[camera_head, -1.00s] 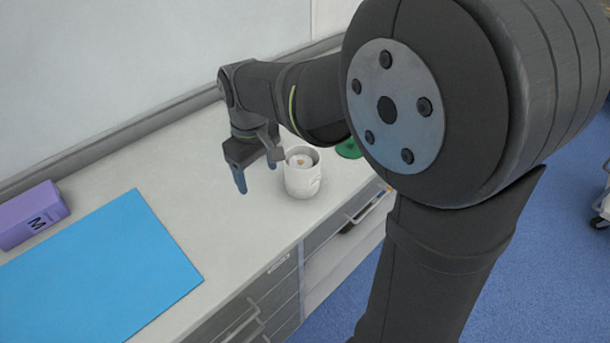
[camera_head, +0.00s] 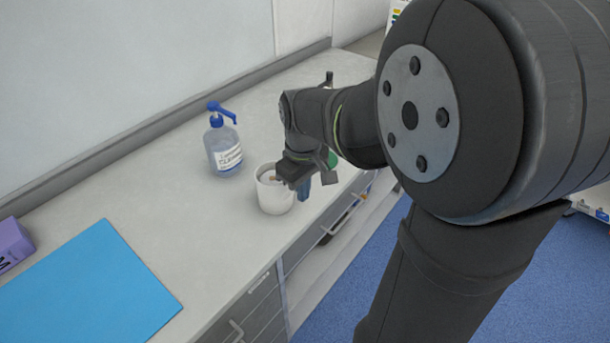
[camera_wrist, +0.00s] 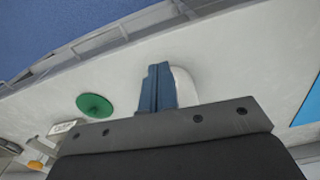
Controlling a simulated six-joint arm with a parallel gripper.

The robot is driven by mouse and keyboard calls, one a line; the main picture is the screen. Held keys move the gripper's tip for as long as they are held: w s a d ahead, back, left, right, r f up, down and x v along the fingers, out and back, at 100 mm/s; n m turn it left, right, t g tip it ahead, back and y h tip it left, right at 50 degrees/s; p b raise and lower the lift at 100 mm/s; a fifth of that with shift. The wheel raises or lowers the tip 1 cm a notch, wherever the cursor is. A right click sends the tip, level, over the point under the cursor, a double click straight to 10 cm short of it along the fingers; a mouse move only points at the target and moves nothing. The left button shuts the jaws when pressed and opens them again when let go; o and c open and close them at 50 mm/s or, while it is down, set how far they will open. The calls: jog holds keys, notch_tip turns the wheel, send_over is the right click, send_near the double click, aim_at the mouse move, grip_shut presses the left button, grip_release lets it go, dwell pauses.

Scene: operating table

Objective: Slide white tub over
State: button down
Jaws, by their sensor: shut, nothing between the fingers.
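The white tub (camera_head: 275,193) stands upright on the counter near its front edge, with something small and brownish inside. My gripper (camera_head: 304,190) is low at the tub's right side, its blue fingers pointing down. The fingers are shut with nothing between them. In the wrist view the shut blue fingers (camera_wrist: 158,88) cover most of the tub, and only a white strip of it (camera_wrist: 186,88) shows beside them. The fingers are very close to the tub's wall; I cannot tell whether they touch it.
A pump bottle (camera_head: 226,150) stands behind and left of the tub. A blue mat (camera_head: 95,285) and a purple box (camera_head: 14,243) lie farther left. A green round thing (camera_wrist: 95,106) lies on the other side of my gripper. Counter between tub and mat is clear.

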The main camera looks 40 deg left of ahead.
aim_at(260, 172)
notch_tip(260, 172, down, 4)
jog(key=shift+f, duration=0.1)
jog(key=a, duration=0.3)
jog(key=shift+w+f, duration=0.1)
jog(key=shift+f, duration=0.2)
jog(key=shift+a, duration=0.55)
jog(key=a, duration=0.7)
jog(key=w+a, duration=0.1)
jog(key=a, duration=0.3)
jog(key=shift+a, duration=0.2)
